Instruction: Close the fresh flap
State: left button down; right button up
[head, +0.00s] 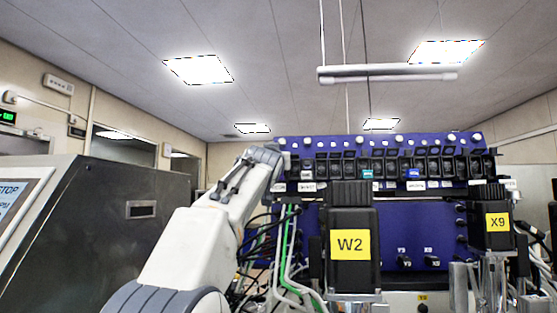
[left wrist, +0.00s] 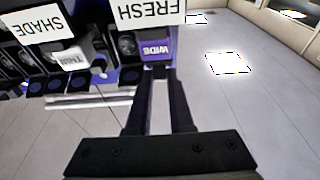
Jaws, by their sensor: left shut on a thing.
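In the left wrist view a white label FRESH (left wrist: 152,12) appears upside down at the top. Just below it is a purple piece marked WIDE (left wrist: 157,48). My left gripper (left wrist: 160,72) is shut, with its two dark fingertips on this purple piece. I cannot tell whether the piece is the flap itself. In the head view my left arm reaches up from the lower left to the left end of the row of dark flaps (head: 430,165) on the blue rack (head: 380,230). The fingertips are hidden there, and the flap labels are too small to read. My right gripper is not in view.
The neighbouring unit labelled SHADE (left wrist: 45,28) is close beside the FRESH one, with a white-fronted piece (left wrist: 78,55). Dark motors marked W2 (head: 350,275) and X9 (head: 491,240) stand before the rack. Green and grey tubes (head: 286,250) hang beside my arm. A steel cabinet (head: 110,225) stands left.

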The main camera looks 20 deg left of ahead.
pick_arm(q)
jog(key=c, duration=0.8)
grip_release()
jog(key=b+v, duration=0.6)
jog(key=v, duration=0.4)
jog(key=shift+s, duration=0.25)
jog(key=shift+d, duration=0.1)
